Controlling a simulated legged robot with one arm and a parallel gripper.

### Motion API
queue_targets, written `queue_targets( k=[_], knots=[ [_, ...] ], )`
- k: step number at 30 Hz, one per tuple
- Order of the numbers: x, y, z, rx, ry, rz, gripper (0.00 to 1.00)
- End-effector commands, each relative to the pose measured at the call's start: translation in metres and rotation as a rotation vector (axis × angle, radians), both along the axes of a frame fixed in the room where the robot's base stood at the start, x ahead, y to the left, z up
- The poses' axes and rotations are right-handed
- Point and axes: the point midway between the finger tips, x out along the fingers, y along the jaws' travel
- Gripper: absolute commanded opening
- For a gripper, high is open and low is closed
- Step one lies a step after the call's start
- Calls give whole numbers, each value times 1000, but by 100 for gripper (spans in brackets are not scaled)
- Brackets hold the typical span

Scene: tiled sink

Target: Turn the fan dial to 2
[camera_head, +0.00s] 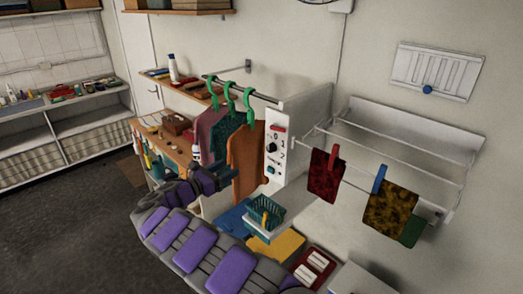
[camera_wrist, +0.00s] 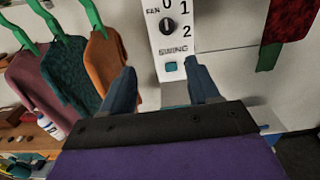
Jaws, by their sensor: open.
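The fan dial (camera_wrist: 168,25) is a small black knob on a white panel (camera_wrist: 152,45), with 0, 1 and 2 printed around it and FAN to its left. Its pointer is too small to read surely. Below it are the word SWING and a teal button (camera_wrist: 171,67). In the head view the dial (camera_head: 271,147) faces left on the white unit (camera_head: 304,125). My gripper (camera_wrist: 162,86) is open and empty in the wrist view, its fingers apart below the dial and not touching it. In the head view my gripper (camera_head: 222,178) is left of the panel.
Several garments, including an orange one (camera_head: 246,160), hang on green hangers just left of the panel. A green basket (camera_head: 265,213) sits below it. Red (camera_head: 325,176) and yellow-brown (camera_head: 391,209) cloths hang from the rack at right. The wall around the panel is pale.

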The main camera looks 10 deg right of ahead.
Motion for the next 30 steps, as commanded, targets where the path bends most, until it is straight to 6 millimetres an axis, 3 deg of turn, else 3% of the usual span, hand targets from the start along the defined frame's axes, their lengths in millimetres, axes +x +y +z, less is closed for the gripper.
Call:
queue_targets(
  k=[9,21,30],
  knots=[
    [34,-73,3,16,2,-10,61],
    [78,-108,3,-1,-2,-7,61],
    [94,-143,4,7,-3,-5,61]
  ],
)
